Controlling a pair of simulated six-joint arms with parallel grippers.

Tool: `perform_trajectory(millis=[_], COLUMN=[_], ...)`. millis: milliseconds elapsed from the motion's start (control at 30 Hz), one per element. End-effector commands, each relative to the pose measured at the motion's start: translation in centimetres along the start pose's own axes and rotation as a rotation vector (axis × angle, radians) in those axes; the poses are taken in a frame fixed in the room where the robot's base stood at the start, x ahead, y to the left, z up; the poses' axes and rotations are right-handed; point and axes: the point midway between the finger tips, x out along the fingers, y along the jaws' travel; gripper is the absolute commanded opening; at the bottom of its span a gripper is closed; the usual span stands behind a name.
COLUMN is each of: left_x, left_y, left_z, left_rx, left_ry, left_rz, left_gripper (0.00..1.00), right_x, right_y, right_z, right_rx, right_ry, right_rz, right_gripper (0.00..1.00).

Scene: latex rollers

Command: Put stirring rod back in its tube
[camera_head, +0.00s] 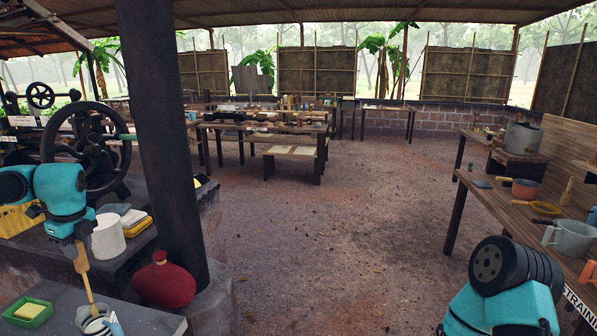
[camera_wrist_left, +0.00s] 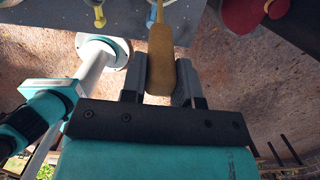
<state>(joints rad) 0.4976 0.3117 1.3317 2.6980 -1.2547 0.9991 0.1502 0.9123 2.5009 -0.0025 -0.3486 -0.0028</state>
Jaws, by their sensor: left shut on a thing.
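My left gripper (camera_head: 78,252) is shut on the stirring rod (camera_head: 88,284), a tan wooden handle that narrows to a thin shaft. The rod hangs steeply, its lower end over or inside a pale round container (camera_head: 92,320) near the bottom edge; I cannot tell which. In the left wrist view, the thick handle (camera_wrist_left: 161,55) sits between the two fingers (camera_wrist_left: 160,85) and its thin part runs out at the top. I cannot pick out the rod's tube for certain. My right gripper is not in view; only my right arm shows at lower right.
A green tray (camera_head: 40,318) with a yellow block stands left of the container. A red jar (camera_head: 164,283) stands to its right, by a dark post (camera_head: 165,130). A white cylinder (camera_head: 108,238) stands behind. A workbench (camera_head: 500,210) with pots is at right; open floor lies between.

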Motion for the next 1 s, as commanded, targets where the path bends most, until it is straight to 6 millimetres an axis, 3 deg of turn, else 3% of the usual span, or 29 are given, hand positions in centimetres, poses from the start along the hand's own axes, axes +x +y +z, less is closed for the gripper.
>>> perform_trajectory(millis=[700, 833, 1000], left_x=[10.1, 10.4, 9.7], left_y=[0.1, -0.4, 0.0], left_z=[0.1, 0.9, 0.1], left_rx=[0.000, -0.001, 0.000], left_ry=[0.001, -0.001, -0.002], left_rz=[0.001, -0.001, -0.002], left_gripper=[0.15, 0.15, 0.15], right_x=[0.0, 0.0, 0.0], right_y=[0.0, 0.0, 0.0], right_z=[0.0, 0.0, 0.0], right_rx=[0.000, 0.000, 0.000], right_ry=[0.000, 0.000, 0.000], right_rz=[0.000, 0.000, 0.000], right_gripper=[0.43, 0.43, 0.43])
